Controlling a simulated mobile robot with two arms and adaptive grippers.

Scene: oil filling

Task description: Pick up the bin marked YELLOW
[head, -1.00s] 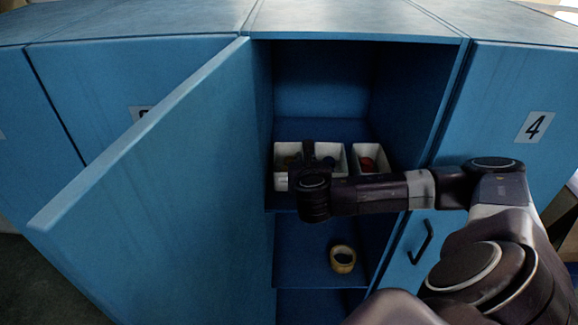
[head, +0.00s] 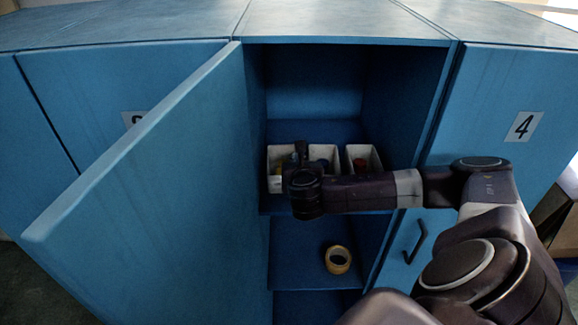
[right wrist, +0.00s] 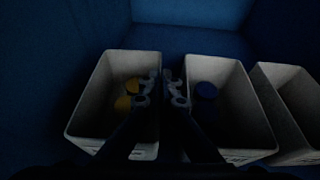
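Three white bins stand side by side on a shelf in the open blue locker. The left bin (head: 274,177) holds yellow round things in the right wrist view (right wrist: 82,112). The middle bin (right wrist: 215,66) holds blue things. The right bin (head: 353,160) holds a reddish thing. No marking on any bin is readable. In the head view my arm partly covers the left and middle bins. My left gripper is not in view.
The locker door (head: 150,190) stands open on the left. The locker's side wall (head: 410,110) is close on the right. A roll of tape (head: 338,260) lies on the shelf below. Free room is above the bins. Locker 4 (head: 510,165) is shut.

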